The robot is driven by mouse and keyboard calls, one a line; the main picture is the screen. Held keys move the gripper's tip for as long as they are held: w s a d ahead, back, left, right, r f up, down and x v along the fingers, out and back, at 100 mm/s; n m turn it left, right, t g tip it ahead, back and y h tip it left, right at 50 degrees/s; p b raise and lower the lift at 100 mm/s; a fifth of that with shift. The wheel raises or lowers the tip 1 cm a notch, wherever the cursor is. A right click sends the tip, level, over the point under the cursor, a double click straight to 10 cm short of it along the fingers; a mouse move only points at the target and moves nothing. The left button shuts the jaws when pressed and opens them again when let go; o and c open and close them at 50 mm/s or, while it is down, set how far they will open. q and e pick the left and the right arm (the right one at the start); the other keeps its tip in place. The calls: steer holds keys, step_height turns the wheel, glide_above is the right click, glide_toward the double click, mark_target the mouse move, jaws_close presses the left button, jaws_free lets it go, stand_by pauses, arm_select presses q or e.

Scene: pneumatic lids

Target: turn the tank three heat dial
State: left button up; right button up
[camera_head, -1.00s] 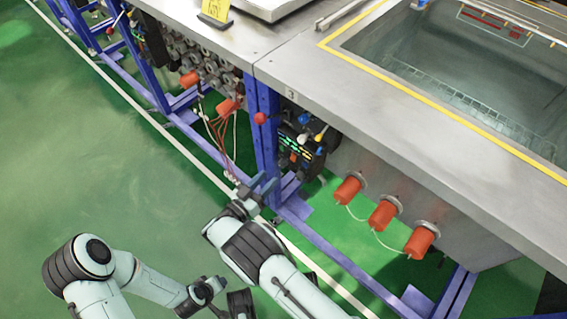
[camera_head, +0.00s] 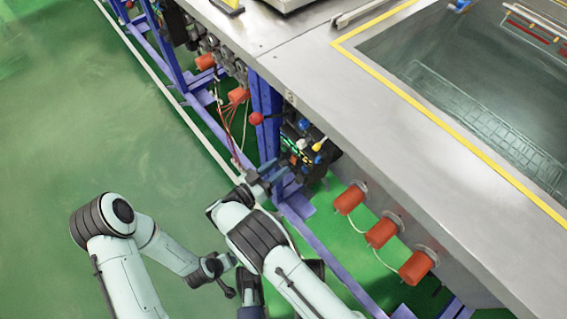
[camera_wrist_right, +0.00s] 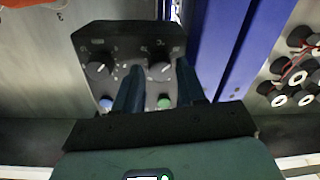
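The dark control box (camera_head: 308,158) hangs under the tank edge beside a blue post, below a small plate marked 3. In the right wrist view its panel (camera_wrist_right: 126,45) carries two round black dials with white pointer marks: a left dial (camera_wrist_right: 99,67) and a right dial (camera_wrist_right: 160,68). Which one is the heat dial I cannot read. My right gripper (camera_head: 268,173) faces the panel; in the wrist view its two fingers (camera_wrist_right: 159,88) are apart, with the right dial showing between them and no clear contact. My left gripper (camera_head: 222,268) is low, away from the box; its fingers are unclear.
A blue button (camera_wrist_right: 106,103) and a green button (camera_wrist_right: 165,103) sit below the dials. A blue post (camera_head: 266,120) stands close to the box. Orange cylinders (camera_head: 381,233) stick out from the tank side. Green floor at left is open.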

arm_select(q)
steer(key=shift+w+d, duration=0.1)
steer(key=shift+d, duration=0.25)
arm_select(e)
steer(key=shift+w+d, duration=0.1)
steer(key=shift+d, duration=0.05)
jaws_close()
arm_select(q)
steer(key=shift+f, duration=0.1)
arm_select(e)
steer(key=shift+m, duration=0.3)
